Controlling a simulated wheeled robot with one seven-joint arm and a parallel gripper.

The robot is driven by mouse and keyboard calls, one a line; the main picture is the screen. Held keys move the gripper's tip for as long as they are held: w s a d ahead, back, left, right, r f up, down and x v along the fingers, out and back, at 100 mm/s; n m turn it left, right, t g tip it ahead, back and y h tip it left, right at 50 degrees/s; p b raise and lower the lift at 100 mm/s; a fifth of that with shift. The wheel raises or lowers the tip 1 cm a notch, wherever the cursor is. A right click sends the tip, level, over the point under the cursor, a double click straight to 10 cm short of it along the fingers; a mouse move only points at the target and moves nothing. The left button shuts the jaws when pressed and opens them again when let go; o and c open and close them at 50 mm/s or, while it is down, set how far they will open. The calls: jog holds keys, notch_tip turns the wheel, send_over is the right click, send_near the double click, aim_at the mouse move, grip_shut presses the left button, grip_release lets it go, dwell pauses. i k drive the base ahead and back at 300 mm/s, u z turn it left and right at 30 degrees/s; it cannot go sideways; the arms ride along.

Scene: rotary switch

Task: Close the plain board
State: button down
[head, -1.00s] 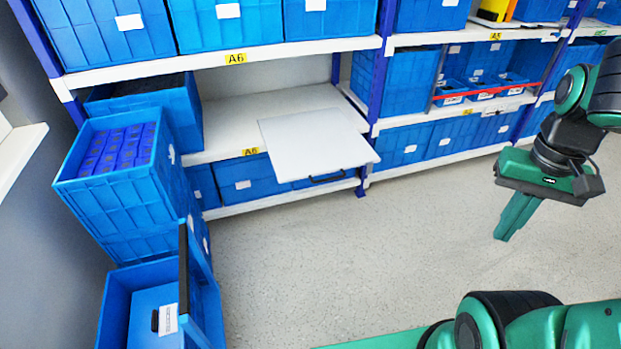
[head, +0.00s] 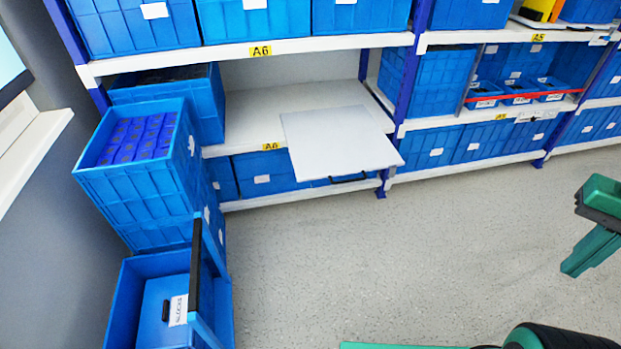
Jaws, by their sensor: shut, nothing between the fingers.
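The plain board (head: 335,137) is a flat white panel on the middle shelf of the A6 rack. It sticks out past the shelf's front edge, over the floor. A dark handle (head: 350,178) shows at its front edge. My gripper (head: 573,268) is at the right edge of the head view, green, shut and empty. It is well apart from the board, to its right and above the floor. Part of my gripper and most of my arm are cut off by the picture's right edge.
Stacked blue crates (head: 135,180) stand left of the board. An open blue bin (head: 160,300) with a dark-topped bar is at the lower left. The grey floor (head: 400,250) in front is clear.

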aim_at(330, 142)
jog(key=i, duration=0.95)
jog(key=u, duration=0.05)
